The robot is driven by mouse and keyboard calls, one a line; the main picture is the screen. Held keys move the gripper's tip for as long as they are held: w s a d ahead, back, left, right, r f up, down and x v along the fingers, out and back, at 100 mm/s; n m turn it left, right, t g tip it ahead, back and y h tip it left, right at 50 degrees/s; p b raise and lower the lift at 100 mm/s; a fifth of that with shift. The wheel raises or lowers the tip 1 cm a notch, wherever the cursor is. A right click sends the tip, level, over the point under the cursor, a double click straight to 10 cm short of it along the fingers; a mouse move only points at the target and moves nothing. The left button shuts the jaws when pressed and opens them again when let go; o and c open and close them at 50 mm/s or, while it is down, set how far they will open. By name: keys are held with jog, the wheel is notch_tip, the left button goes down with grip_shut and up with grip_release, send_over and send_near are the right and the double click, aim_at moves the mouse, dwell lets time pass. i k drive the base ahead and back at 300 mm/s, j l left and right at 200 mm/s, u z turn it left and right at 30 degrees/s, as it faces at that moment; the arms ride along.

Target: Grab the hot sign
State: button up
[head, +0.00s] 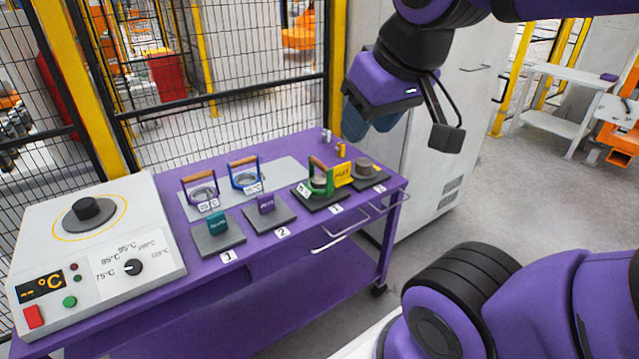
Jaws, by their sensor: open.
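A small yellow sign (343,174) with dark lettering too small to read surely, likely the hot sign, stands upright on the right part of the purple table (290,262). It is between a green-framed piece with a wooden handle (319,180) and a grey round piece on a dark pad (366,171). My gripper (371,120) is open and empty, raised above and to the right of the sign, apart from it. Its fingers are partly hidden by the hand.
Two handled rings, purple (201,188) and blue (245,176), stand on a grey plate. Teal (218,223) and purple (266,204) blocks sit on numbered pads. A white heater box (92,245) fills the left end. Fence and a grey cabinet (450,120) stand behind.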

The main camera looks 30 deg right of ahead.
aim_at(341, 174)
jog(key=i+z, duration=0.15)
jog(key=i, duration=0.35)
jog(key=i+j+z, duration=0.1)
jog(key=i, duration=0.35)
